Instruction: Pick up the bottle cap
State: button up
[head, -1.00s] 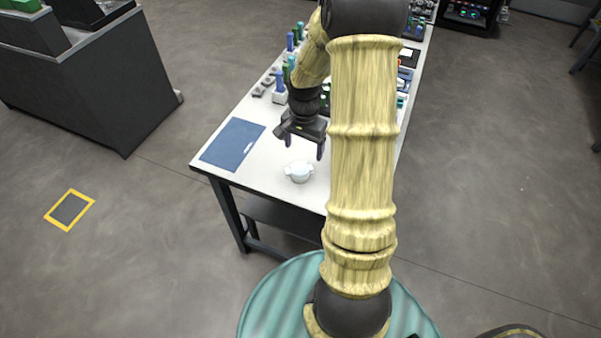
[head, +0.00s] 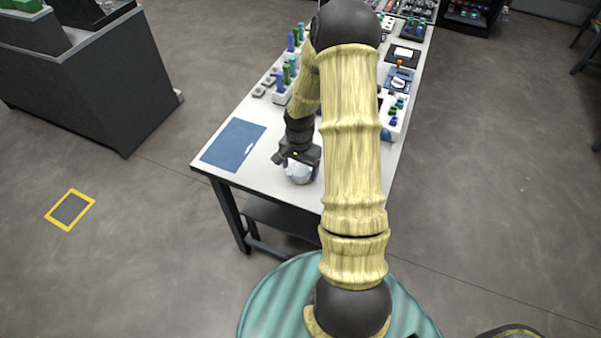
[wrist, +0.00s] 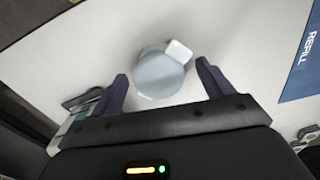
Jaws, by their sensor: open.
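A white round cap with a small side tab (head: 299,174) lies near the front end of the white table; I take it to be the bottle cap. In the wrist view the cap (wrist: 160,74) is a pale disc, its tab at the upper right. My gripper (head: 300,172) is open above the cap in the head view and partly covers it. In the wrist view the purple fingers of my gripper (wrist: 160,82) stand apart, with the cap between and slightly beyond them. I cannot tell whether either finger touches it.
A blue mat (head: 233,145) lies left of the cap on the white table (head: 262,175); its lettering shows in the wrist view (wrist: 302,62). Blue and green bottles (head: 287,72) stand in holders further back. The table's front edge is close to the cap.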

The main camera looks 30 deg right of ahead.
jog(key=shift+f, duration=0.75)
jog(key=c, duration=1)
